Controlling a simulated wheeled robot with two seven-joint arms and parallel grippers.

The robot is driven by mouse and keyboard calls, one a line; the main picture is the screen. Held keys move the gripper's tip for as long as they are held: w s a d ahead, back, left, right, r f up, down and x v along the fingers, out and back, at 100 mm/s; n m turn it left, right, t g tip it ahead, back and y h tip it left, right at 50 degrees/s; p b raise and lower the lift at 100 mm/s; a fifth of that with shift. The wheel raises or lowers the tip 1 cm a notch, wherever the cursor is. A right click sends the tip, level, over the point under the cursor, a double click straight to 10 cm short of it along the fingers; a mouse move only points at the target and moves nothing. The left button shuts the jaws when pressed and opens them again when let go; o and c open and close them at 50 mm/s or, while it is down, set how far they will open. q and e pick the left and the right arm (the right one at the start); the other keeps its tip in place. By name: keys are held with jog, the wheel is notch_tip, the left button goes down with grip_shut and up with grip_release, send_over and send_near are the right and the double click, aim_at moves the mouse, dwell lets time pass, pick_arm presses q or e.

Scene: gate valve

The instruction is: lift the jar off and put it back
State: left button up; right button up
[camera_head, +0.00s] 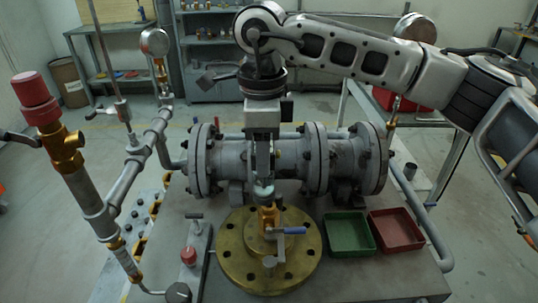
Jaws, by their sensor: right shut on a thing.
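The small pale jar (264,190) shows only in part, just above the brass fitting (268,212) at the middle of the round brass flange (233,262). My right gripper (263,178) points straight down over the flange and is shut on the jar. Its fingers hide much of the jar. Whether the jar touches the fitting below cannot be told from this view. My left gripper is not in view.
A blue-handled lever (293,230) sticks out right of the fitting. A green tray (349,250) and a red tray (397,246) stand to the right. The grey flanged pipe (225,162) lies behind. A red-capped valve (38,98) and piping stand left.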

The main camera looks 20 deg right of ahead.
jog(key=s+a+r, duration=0.7)
jog(key=a+r, duration=0.3)
jog(key=r, duration=0.2)
jog(key=shift+s+r, duration=0.25)
dwell(0.6)
